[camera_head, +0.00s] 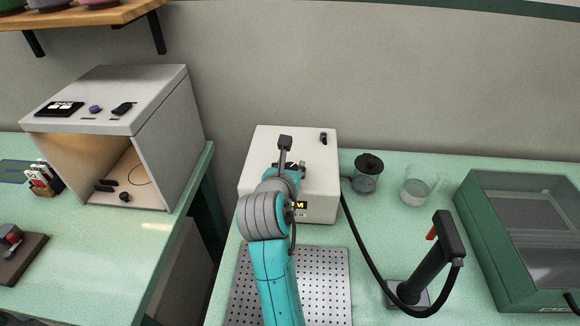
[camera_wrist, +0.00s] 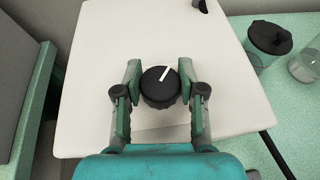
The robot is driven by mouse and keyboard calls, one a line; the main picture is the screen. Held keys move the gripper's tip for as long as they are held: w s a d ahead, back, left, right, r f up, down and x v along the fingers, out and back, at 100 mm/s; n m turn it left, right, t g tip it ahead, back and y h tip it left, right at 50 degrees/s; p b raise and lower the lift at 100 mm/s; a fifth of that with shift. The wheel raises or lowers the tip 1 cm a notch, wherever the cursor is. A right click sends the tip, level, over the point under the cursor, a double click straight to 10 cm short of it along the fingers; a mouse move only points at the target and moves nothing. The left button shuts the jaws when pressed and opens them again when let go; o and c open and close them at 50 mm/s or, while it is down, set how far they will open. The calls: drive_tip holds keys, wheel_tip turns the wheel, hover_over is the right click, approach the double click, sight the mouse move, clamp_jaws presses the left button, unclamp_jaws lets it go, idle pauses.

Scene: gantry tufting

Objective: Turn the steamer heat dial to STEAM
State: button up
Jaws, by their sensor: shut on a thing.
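The steamer is a white box (camera_head: 318,160) at the back of the middle bench; its top also fills much of the wrist view (camera_wrist: 105,50). The heat dial (camera_wrist: 160,90) is a round black knob on that top, with a white pointer line slanting up and to the right. My gripper (camera_wrist: 159,77) is shut on the dial, one finger on its left side and one on its right.
A black switch (camera_head: 323,138) sits at the steamer's back right. A lidded jar (camera_head: 367,175) and a clear jug (camera_head: 416,186) stand to the right. A black hose runs to an upright steam handle (camera_head: 432,270). A perforated tray (camera_head: 335,285) lies in front, a green case (camera_head: 490,235) far right.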

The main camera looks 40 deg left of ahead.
drive_tip(key=shift+m+t+h, duration=0.6)
drive_tip(key=shift+m+h, duration=1.8)
drive_tip(key=shift+h, duration=0.4)
drive_tip(key=o, duration=1.2)
drive_tip(key=shift+c, duration=0.2)
drive_tip(key=v, duration=0.7)
drive_tip(key=shift+s, duration=0.15)
drive_tip(key=shift+r, duration=0.1)
